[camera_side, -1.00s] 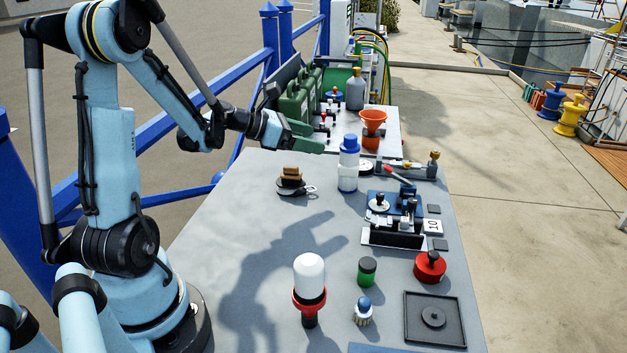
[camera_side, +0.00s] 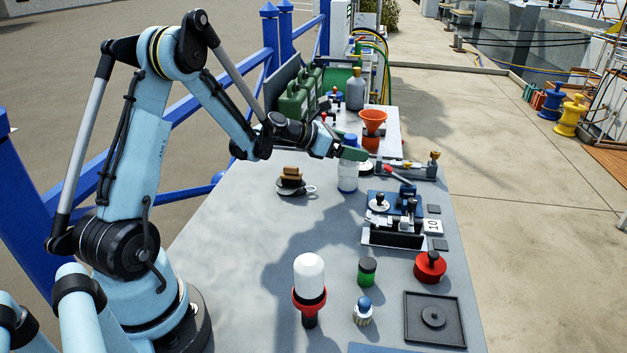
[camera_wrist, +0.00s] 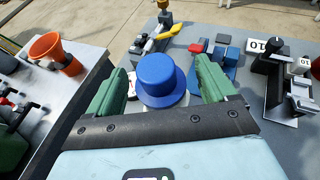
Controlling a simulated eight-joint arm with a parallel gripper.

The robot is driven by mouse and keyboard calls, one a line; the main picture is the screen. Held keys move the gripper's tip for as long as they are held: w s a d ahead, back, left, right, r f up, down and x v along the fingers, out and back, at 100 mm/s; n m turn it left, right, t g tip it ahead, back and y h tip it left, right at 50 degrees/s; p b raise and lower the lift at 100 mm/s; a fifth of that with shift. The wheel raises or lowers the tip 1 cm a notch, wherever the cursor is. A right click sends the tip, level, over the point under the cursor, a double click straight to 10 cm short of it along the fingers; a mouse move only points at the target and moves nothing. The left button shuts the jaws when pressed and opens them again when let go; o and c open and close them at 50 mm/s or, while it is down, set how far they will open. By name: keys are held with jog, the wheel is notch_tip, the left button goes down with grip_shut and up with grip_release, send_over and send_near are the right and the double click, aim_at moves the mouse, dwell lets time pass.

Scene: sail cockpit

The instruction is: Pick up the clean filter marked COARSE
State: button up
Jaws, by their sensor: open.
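No lettering reading COARSE is legible in either view, so I cannot tell which thing is the clean filter. My gripper (camera_side: 350,154) is open over the back of the table, at a clear bottle with a blue cap (camera_side: 350,141). In the wrist view my green fingers (camera_wrist: 160,66) stand on either side of the blue cap (camera_wrist: 160,76), which shows between them. I cannot tell whether they touch it. The bottle's lower part (camera_side: 347,180) shows below my gripper in the side view and is mostly hidden in the wrist view.
Nearer are a white-domed lamp-like piece (camera_side: 309,272), a green jar (camera_side: 367,272), a red knob (camera_side: 430,267) and a black tray (camera_side: 410,335). An orange funnel (camera_side: 373,118) stands behind.

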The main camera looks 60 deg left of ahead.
jog(key=shift+w, duration=0.2)
jog(key=c, duration=1.5)
jog(key=shift+o, duration=0.2)
